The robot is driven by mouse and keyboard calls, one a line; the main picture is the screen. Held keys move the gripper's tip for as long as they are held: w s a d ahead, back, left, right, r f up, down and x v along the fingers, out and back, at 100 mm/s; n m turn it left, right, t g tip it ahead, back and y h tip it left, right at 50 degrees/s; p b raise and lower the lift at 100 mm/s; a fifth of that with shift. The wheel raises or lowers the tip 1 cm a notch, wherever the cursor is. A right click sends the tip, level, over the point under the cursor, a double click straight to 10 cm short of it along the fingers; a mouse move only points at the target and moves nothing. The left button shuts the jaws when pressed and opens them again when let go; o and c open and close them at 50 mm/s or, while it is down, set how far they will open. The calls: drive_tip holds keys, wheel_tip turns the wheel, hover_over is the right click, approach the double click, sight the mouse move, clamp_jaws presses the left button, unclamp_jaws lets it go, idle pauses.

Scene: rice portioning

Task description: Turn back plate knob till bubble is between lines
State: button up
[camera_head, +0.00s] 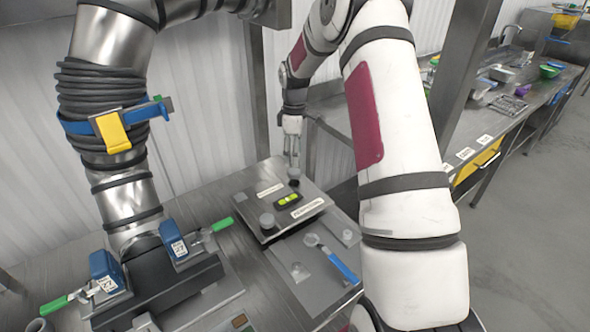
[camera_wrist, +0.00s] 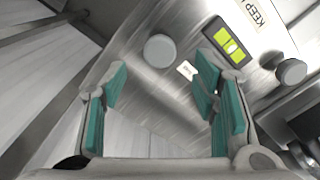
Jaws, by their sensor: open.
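The metal plate (camera_head: 258,200) lies on the bench, with a small level with a yellow-green vial (camera_head: 288,199) in its middle. The vial also shows in the wrist view (camera_wrist: 230,45); I cannot tell exactly where its bubble sits against the lines. The back knob (camera_head: 293,174) is at the plate's far edge; a round grey knob top in the wrist view (camera_wrist: 160,48) appears to be it. A front knob (camera_head: 267,222) stands at the near left. My gripper (camera_head: 292,150) points down above the back knob. Its teal fingers (camera_wrist: 160,78) are apart, with nothing between them.
A blue-handled tool (camera_head: 340,266) lies on a panel in front of the plate. A dark fixture with blue blocks and green handles (camera_head: 165,280) stands at the left. A steel post (camera_head: 257,90) stands behind the plate.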

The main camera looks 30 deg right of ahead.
sight(295, 171)
wheel_tip(295, 171, down, 7)
drive_tip(key=shift+f+p, duration=0.1)
drive_tip(key=shift+p, duration=0.4)
drive_tip(key=shift+c, duration=0.5)
drive_tip(key=c, duration=1.1)
